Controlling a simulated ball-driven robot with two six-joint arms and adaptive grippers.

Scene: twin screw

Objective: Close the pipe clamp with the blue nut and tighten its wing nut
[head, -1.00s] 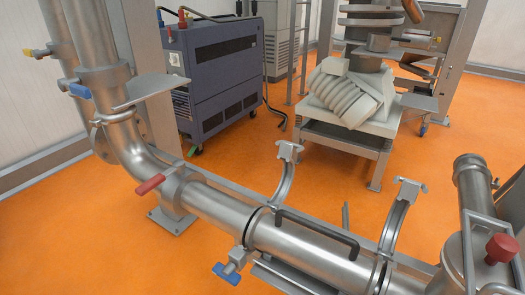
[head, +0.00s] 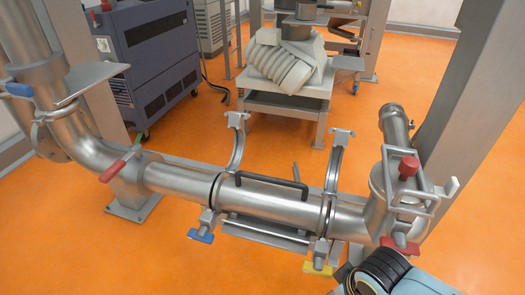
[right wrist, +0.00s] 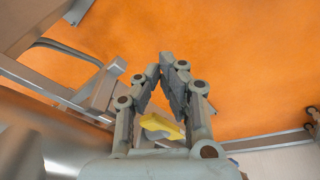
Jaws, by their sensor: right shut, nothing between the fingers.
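The blue wing nut (head: 202,235) hangs on a bolt at the front of the left pipe clamp (head: 238,148). That clamp's upper half stands swung open behind the pipe (head: 265,205). A yellow wing nut (head: 318,268) hangs on the right clamp (head: 335,165), which also stands open. My right gripper (right wrist: 167,62) is shut and empty in the right wrist view; the yellow nut (right wrist: 160,127) shows behind its fingers. My right arm (head: 380,272) enters at the bottom right of the head view, near the yellow nut and well right of the blue one. My left gripper is not in view.
A black handle (head: 265,180) bridges the pipe top between the clamps. Red wing nuts sit on the vessel (head: 408,168) and below it (head: 400,244). The floor in front of the pipe is clear.

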